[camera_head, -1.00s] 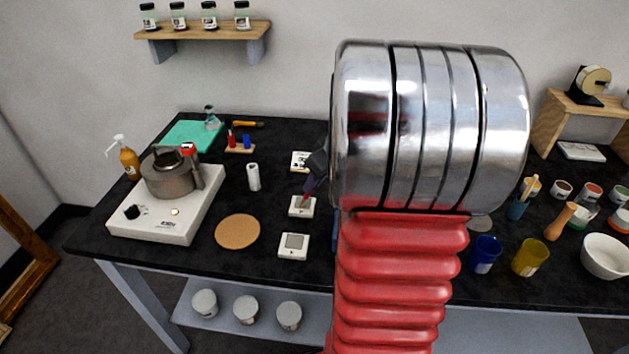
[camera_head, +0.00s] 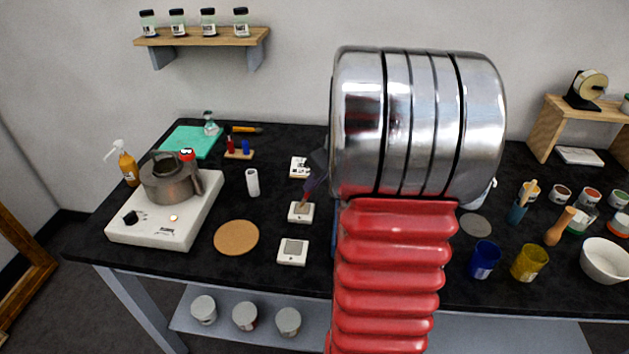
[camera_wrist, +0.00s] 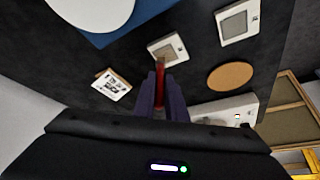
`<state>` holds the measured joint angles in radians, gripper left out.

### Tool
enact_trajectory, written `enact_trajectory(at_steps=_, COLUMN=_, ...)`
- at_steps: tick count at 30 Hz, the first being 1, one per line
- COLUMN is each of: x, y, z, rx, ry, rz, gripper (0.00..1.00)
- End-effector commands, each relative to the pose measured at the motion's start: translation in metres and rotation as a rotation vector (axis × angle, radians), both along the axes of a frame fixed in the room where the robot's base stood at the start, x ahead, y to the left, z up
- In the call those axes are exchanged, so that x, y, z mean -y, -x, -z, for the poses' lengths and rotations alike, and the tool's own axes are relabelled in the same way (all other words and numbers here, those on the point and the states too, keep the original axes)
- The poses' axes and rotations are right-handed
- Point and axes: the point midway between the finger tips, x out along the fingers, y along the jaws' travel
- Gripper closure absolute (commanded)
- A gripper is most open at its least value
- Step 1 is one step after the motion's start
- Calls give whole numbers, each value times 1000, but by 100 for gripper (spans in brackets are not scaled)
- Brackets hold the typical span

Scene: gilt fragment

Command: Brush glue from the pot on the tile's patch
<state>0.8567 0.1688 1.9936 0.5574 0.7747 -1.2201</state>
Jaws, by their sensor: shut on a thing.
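My gripper (camera_wrist: 160,88) is shut on a red-handled brush (camera_wrist: 160,70), seen from behind in the wrist view. In the head view my gripper (camera_head: 315,178) is partly hidden by my arm. The brush's tip end lies over the middle white tile (camera_head: 307,218), also in the wrist view (camera_wrist: 155,54); whether it touches is unclear. The brush overlaps this tile's patch. The metal pot (camera_head: 165,184) stands on a white hot plate (camera_head: 150,232) at the left. The glue inside cannot be made out.
A white tile with a grey patch (camera_head: 293,246) lies in front, and a printed white tile (camera_head: 298,168) behind. Blue (camera_head: 484,260) and yellow (camera_head: 530,263) cups stand right of my arm.

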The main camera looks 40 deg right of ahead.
Motion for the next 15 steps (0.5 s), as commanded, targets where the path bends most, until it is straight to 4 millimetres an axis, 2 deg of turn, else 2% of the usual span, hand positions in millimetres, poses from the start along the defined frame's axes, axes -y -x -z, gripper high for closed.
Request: enact_trajectory(at_steps=15, x=-20, y=16, z=1, rx=0, ry=0, rz=0, gripper=100)
